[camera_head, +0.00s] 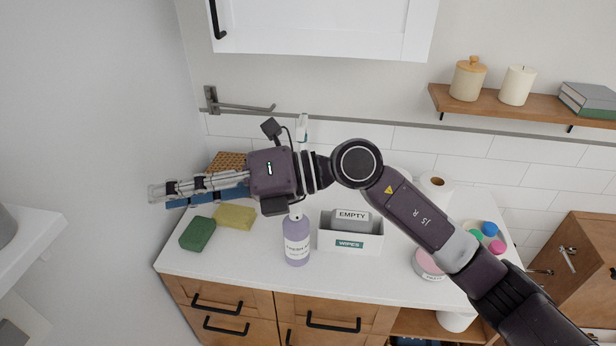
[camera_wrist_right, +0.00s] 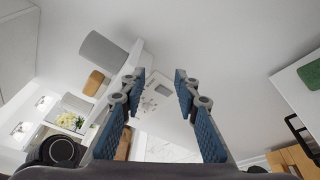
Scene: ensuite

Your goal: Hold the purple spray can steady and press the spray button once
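The purple spray can (camera_head: 297,243), a lilac bottle with a white label, stands upright on the white counter in the head view. Its white top is partly hidden behind my right wrist. My right gripper (camera_head: 160,192) reaches across above the counter from the right and points left, with its fingers beyond the can. In the right wrist view the blue-padded fingers (camera_wrist_right: 166,76) are apart with nothing between them. The gripper does not hold the can. The can does not show in the wrist view. My left gripper is not in view.
A green sponge (camera_head: 197,234) and a yellow sponge (camera_head: 235,216) lie left of the can. A white wipes box (camera_head: 350,243) with a grey EMPTY piece stands right of it. A pink-labelled tub (camera_head: 429,264) is farther right. A wall cabinet (camera_head: 325,30) hangs above.

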